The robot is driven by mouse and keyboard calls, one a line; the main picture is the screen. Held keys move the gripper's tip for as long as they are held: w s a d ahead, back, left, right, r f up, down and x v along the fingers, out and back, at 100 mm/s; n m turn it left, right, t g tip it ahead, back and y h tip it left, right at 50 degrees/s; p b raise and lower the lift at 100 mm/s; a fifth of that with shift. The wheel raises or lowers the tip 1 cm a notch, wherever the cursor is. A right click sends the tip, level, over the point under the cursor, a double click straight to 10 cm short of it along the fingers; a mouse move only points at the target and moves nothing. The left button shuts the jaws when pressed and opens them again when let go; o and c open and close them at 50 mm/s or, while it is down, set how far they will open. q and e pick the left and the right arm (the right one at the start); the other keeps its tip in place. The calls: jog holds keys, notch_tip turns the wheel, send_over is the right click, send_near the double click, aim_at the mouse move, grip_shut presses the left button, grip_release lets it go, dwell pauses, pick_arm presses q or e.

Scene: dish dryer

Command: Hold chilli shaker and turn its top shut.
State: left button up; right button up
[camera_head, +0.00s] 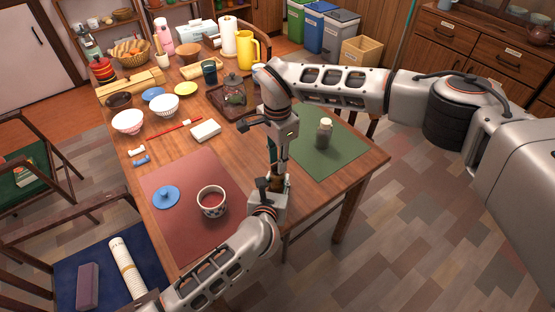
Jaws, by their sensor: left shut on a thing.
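My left gripper (273,187) reaches up from the bottom over the front right of the table, shut on a small brownish thing (279,181), which looks like the chilli shaker. It is mostly hidden by the fingers, so its top cannot be made out. My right gripper (277,165) points down from above, directly over the held thing and very close to it. Whether its fingers touch the top, or are open or shut, cannot be told. Another shaker (324,134), with a grey glass body and pale top, stands upright on the green mat (343,152).
A red mat (180,232) holds a cup (212,200) of red liquid and a blue lid (166,197), left of my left gripper. A tray with a glass jar (234,92), bowls (164,105) and a yellow jug (248,49) stand farther back.

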jog(key=shift+f, duration=0.1)
grip_shut()
jog(key=shift+m, duration=0.4)
jog(key=m, duration=0.2)
jog(key=shift+m, duration=0.4)
jog(key=m, duration=0.4)
jog(key=shift+m, duration=0.3)
jog(key=m, duration=0.9)
jog(key=shift+m, duration=0.5)
